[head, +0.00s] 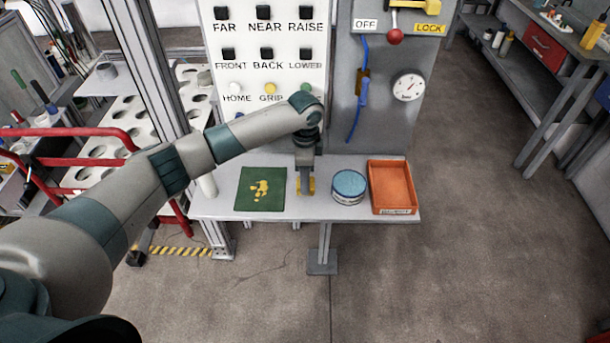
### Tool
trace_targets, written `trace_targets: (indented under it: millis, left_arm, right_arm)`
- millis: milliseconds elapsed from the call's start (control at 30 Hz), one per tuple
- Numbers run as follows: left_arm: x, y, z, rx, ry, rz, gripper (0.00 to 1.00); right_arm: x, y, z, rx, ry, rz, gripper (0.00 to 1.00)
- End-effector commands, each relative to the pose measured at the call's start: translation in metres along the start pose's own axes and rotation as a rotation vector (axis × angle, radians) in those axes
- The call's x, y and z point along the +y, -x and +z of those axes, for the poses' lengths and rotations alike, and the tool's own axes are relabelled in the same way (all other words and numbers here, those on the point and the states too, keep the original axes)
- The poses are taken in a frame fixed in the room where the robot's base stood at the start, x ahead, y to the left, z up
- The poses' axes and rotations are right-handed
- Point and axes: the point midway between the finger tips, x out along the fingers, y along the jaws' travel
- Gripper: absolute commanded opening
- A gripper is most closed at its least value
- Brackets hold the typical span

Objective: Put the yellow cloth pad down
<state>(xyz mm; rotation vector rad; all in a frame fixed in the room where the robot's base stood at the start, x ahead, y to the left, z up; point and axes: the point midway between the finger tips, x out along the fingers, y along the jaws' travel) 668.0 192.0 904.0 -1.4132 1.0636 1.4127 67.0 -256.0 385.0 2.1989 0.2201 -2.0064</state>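My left arm reaches in from the left, and its gripper (306,186) points down over the small grey shelf, between the green mat and the blue-topped tin. Yellow material, which looks like the yellow cloth pad (312,185), shows at both sides of the fingertips. The gripper appears shut on it; the fingers hide most of the pad. I cannot tell whether the pad touches the shelf. My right gripper is not in view.
The green mat (279,202) has yellow patches (260,189) on it. A round blue-topped tin (349,185) and an orange tray (392,187) stand right of the gripper on the shelf (300,213). Behind rise a button panel (248,47) and a grey panel with a gauge (408,87).

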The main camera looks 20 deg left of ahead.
Motion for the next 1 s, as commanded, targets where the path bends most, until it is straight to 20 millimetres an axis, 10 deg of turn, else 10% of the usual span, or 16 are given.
trace_targets:
  millis: [400,433,500,1000]
  left_arm:
    - [0.001,-0.008,0.000,0.000,-0.001,0.000,0.21]
    - [0.001,-0.008,0.000,-0.001,-0.001,0.000,0.49]
    - [0.001,-0.008,0.000,-0.001,-0.001,0.000,0.61]
    - [0.000,-0.012,0.000,-0.001,-0.001,-0.001,0.61]
  right_arm:
    - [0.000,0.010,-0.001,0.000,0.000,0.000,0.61]
    - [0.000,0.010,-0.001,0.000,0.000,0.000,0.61]
    - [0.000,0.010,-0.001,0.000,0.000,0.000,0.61]
    - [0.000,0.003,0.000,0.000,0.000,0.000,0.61]
